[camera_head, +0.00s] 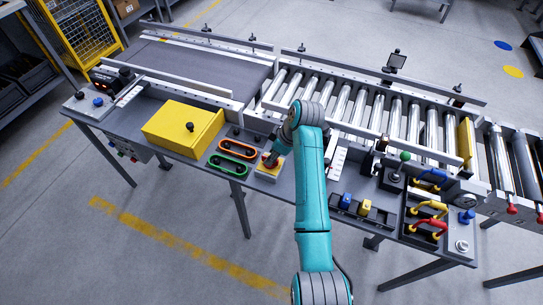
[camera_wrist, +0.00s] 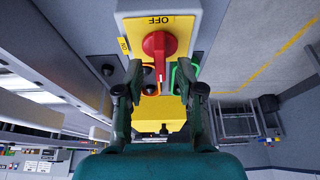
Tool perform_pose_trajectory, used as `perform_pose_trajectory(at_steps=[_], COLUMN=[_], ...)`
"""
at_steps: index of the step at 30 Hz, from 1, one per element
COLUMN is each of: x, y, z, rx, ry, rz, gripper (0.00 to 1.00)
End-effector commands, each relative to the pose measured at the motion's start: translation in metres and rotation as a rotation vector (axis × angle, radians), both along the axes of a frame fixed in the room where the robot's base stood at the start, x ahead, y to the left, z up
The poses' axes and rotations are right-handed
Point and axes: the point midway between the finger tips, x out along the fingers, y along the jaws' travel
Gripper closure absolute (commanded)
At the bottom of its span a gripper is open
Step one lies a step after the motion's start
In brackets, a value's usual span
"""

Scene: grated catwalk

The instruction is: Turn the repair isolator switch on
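The repair isolator switch is a red rotary knob (camera_wrist: 159,46) on a yellow plate (camera_wrist: 186,24). The plate reads OFF, upside down, at the top edge, and a small ON mark (camera_wrist: 123,46) is at the left edge. The knob's handle lies vertically in the wrist view, in line with OFF. In the head view the yellow plate (camera_head: 267,174) sits at the bench's front, mostly under my gripper (camera_head: 273,160). In the wrist view my gripper (camera_wrist: 160,75) is open, with a finger on each side of the knob's lower handle end and gaps visible.
Left of the switch are green (camera_head: 228,164) and orange (camera_head: 238,149) oval-framed controls and a yellow box (camera_head: 183,129). Rollers (camera_head: 362,103) lie behind. To the right are blue and yellow rockers (camera_head: 357,205), a green-topped joystick (camera_head: 404,157) and coloured cable loops (camera_head: 431,208). Floor in front is clear.

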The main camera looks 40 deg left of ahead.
Motion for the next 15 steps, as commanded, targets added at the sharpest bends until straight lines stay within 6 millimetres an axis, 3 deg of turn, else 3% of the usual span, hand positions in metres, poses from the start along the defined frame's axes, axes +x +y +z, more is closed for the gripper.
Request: perform_pose_trajectory(at_steps=[5, 14, 15], x=[-0.0012, -0.0013, -0.0013], y=[0.0043, 0.0050, 0.0050], z=[-0.0113, -0.0131, -0.0131], rx=[0.000, 0.000, 0.000], ry=[0.000, 0.000, -0.001], rz=[0.000, 0.000, 0.000], gripper=[0.62, 0.62, 0.70])
